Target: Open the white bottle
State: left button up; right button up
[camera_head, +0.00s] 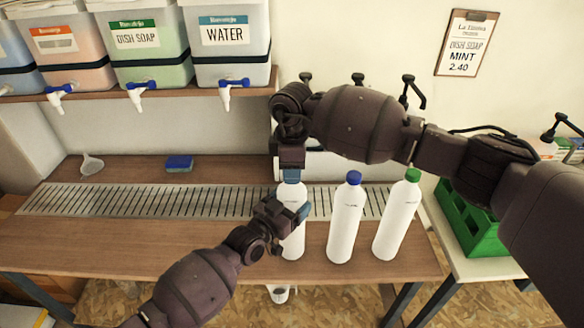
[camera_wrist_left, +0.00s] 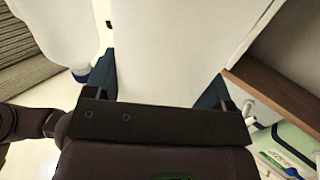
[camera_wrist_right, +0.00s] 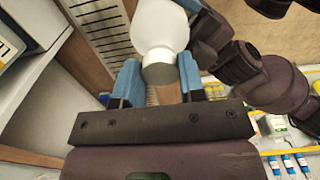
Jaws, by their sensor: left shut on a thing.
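The white bottle (camera_head: 292,246) stands upright on the wooden counter, leftmost of three bottles. My left gripper (camera_head: 291,214) is shut around its upper body. In the left wrist view the white bottle's body (camera_wrist_left: 168,50) fills the space between the fingers. My right gripper (camera_head: 290,174) is above the bottle, pointing down at its top. The right fingers look open around the cap, with any contact hard to tell.
A blue-capped bottle (camera_head: 345,222) and a green-capped bottle (camera_head: 398,222) stand close on the right. A slotted drain grate (camera_head: 130,200) runs behind. Drums with taps, including a water drum (camera_head: 230,45), sit on the shelf. A blue sponge (camera_head: 179,163) and funnel (camera_head: 91,163) lie left.

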jog(key=c, duration=0.5)
jog(key=n, duration=1.3)
jog(key=shift+r, duration=0.1)
jog(key=n, duration=2.7)
jog(key=shift+n, duration=0.4)
jog(key=n, duration=0.6)
jog(key=shift+n, duration=0.4)
jog(key=n, duration=0.6)
jog(key=shift+n, duration=0.3)
jog(key=shift+r, duration=0.4)
jog(key=shift+r, duration=0.35)
